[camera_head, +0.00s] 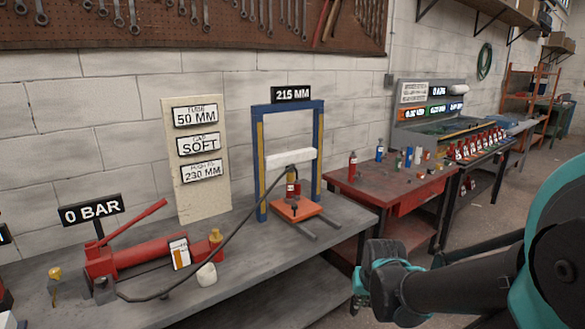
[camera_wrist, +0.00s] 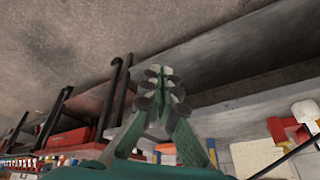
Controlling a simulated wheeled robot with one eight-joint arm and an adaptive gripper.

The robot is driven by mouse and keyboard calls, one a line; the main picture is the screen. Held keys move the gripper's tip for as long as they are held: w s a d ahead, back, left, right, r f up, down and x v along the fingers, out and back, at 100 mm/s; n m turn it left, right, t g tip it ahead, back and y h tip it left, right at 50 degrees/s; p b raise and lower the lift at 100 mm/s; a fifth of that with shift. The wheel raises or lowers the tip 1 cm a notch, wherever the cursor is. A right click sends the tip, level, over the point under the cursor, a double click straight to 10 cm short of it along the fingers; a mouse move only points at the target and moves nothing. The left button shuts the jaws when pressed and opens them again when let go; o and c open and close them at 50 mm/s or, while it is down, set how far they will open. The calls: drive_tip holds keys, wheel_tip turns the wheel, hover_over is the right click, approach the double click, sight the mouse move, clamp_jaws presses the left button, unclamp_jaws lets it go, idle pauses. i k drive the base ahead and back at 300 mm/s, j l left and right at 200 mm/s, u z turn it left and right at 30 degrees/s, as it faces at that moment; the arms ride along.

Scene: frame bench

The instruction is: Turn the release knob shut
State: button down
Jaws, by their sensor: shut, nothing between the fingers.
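A red hand pump (camera_head: 150,256) with a raised red lever (camera_head: 135,224) lies on the grey bench in the head view. A yellow-topped fitting (camera_head: 215,236) stands at its right end and a dark block (camera_head: 104,290) sits at its left end. A separate yellow knob (camera_head: 55,273) stands further left. I cannot tell which of these is the release knob. My gripper (camera_head: 376,268) is off the bench's front edge, right of the pump and apart from it. In the wrist view my gripper's fingers (camera_wrist: 162,85) are shut together and empty.
A blue press frame (camera_head: 319,155) stands on the bench (camera_head: 240,276), its sign reading 215 MM. A black hose (camera_head: 236,228) runs from the press to the pump. The pump's sign (camera_head: 91,210) reads 0 BAR. A white object (camera_head: 206,275) sits before the pump. A red table (camera_head: 350,185) stands to the right.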

sight(101, 283)
drive_tip(key=u, duration=1.45)
